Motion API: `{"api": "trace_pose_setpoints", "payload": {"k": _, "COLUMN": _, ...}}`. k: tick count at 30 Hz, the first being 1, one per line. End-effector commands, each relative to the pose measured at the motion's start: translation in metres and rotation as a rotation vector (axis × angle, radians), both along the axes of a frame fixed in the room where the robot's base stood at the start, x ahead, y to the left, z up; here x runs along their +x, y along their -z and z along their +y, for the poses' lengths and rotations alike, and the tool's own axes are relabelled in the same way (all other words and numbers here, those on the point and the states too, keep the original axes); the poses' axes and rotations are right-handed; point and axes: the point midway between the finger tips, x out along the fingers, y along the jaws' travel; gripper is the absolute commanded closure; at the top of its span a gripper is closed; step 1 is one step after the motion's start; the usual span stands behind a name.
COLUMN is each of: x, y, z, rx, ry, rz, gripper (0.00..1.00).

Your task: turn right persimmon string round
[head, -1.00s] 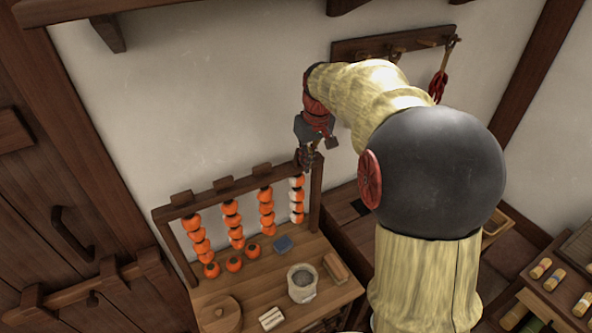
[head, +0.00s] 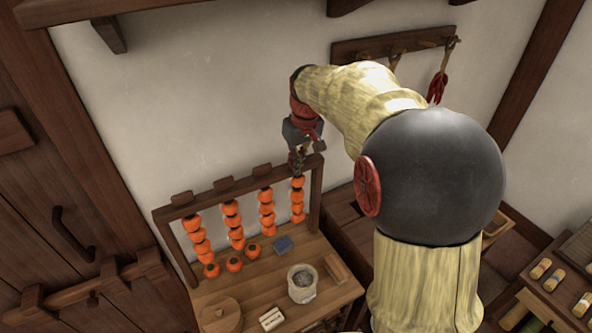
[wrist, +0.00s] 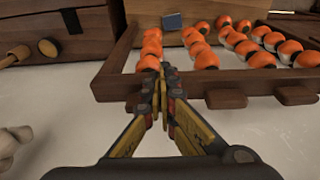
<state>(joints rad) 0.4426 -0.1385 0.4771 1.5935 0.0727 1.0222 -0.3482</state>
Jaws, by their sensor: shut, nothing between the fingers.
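The right persimmon string (head: 297,200) hangs at the right end of the wooden rack (head: 228,184), its fruits showing orange to the head camera. In the wrist view this string (wrist: 151,44) is at the left, just beyond my fingertips. My gripper (head: 297,173) is at the top of this string, beside the rack's top bar, pointing down. In the wrist view my gripper (wrist: 160,82) is shut with nothing between the fingers. Whether the fingertips touch the top fruit I cannot tell. The string's cord is hidden.
Other persimmon strings (head: 266,211) hang to the left; in the wrist view some of their fruits show white patches. A stone pot (head: 302,284), a blue block (head: 283,244) and a round lid (head: 221,315) are on the table below. The white wall is close behind the rack.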

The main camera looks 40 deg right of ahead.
Motion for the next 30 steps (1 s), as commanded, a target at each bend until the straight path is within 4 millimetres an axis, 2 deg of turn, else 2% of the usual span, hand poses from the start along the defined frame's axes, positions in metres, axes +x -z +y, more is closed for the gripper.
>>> {"api": "trace_pose_setpoints", "payload": {"k": 30, "x": -0.003, "y": -0.041, "z": 0.002, "rx": 0.0, "ry": 0.0, "rz": -0.001, "gripper": 1.0}}
